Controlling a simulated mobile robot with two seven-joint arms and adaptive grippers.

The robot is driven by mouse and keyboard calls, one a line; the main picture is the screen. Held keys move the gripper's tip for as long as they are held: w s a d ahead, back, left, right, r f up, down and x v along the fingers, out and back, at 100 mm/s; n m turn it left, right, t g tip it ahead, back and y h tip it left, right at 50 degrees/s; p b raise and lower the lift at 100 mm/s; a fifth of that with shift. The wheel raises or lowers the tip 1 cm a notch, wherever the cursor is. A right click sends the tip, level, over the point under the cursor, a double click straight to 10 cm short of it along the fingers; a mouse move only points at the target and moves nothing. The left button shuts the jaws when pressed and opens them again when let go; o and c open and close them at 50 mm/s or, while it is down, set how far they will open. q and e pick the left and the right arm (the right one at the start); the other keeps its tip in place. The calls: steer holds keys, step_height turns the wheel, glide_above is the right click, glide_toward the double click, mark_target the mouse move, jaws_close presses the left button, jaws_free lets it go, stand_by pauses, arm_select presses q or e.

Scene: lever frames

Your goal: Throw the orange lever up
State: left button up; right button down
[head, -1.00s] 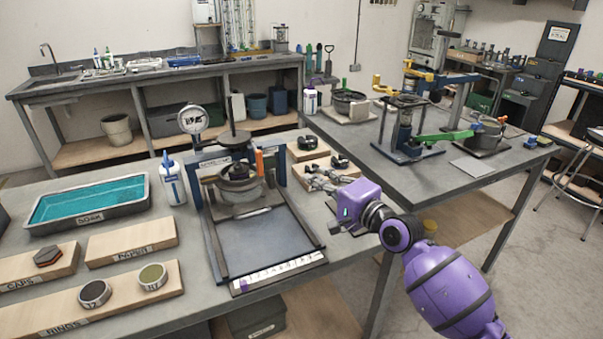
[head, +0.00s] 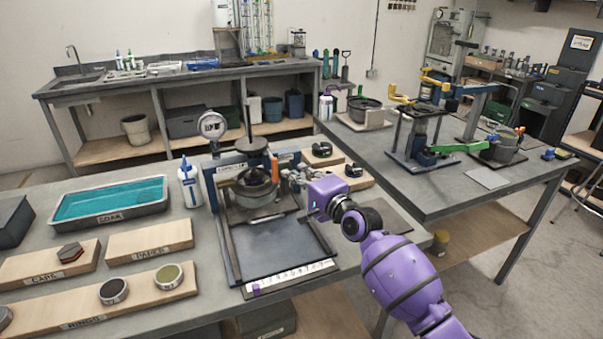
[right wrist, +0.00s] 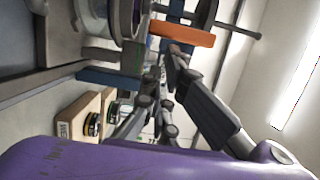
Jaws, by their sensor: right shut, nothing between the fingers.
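The orange lever (head: 275,168) is a small upright-looking strip on the right side of the round press-like device (head: 255,190) on the near bench. In the right wrist view the lever (right wrist: 183,35) is an orange bar lying across the top, beside the device's metal parts. My right gripper (head: 288,178) is shut and empty, just right of the lever in the head view. In the right wrist view its fingertips (right wrist: 172,55) appear close to the lever's underside; I cannot tell whether they touch it. My left gripper is not in view.
A dial gauge (head: 212,125) and a white bottle (head: 189,185) stand left of the device. A teal-filled tray (head: 110,203) and wooden boards (head: 150,240) lie further left. A second bench (head: 480,200) with other fixtures is at right.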

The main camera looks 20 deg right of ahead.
steer(key=shift+a+f+m, duration=0.1)
steer(key=shift+f+m, duration=0.1)
steer(key=shift+m, duration=0.1)
steer(key=shift+a+f+m, duration=0.15)
steer(key=shift+m, duration=0.25)
